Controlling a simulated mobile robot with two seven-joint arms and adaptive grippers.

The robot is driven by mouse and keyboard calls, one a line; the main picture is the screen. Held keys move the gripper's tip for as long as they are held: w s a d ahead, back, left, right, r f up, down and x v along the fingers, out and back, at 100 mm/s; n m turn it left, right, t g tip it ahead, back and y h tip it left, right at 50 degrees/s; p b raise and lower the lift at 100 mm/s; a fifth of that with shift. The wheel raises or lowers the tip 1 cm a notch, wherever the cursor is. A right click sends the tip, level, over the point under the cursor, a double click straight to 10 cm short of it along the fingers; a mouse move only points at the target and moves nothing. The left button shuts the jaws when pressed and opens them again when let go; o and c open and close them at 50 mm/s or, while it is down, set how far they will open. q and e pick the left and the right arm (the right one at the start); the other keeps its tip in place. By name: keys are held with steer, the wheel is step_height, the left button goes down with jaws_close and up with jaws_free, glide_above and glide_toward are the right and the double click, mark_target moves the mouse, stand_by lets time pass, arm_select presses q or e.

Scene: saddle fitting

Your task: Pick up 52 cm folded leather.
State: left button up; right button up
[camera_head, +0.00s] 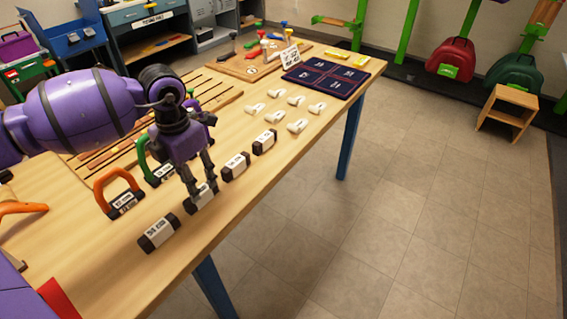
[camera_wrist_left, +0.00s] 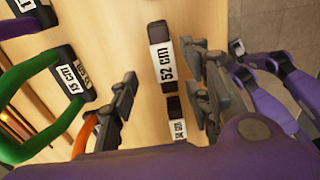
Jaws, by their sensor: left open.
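The 52 cm folded leather (camera_wrist_left: 165,62) is a small white-labelled block with dark ends, lying on the wooden bench. In the head view the block (camera_head: 201,199) is under my left gripper (camera_head: 205,186), with its label partly covered by the fingers. My left gripper is open and points down. In the left wrist view its two fingers (camera_wrist_left: 160,64) stand apart on either side of the block, which lies between them in the picture. I cannot tell how much height is left between fingertips and bench.
Similar labelled blocks lie in a row on the workbench (camera_head: 95,262), one nearer (camera_head: 158,233) and two farther (camera_head: 235,166) (camera_head: 264,142). An orange-handled tool (camera_head: 118,192) and a green-handled one (camera_head: 143,158) stand beside the row. Several white pieces and a dark mat (camera_head: 325,78) lie farther back.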

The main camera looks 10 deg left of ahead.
mark_target(199, 190)
arm_select(q)
steer(key=f, duration=0.3)
steer(key=shift+d+f, duration=0.4)
steer(key=shift+f, duration=0.4)
jaws_close()
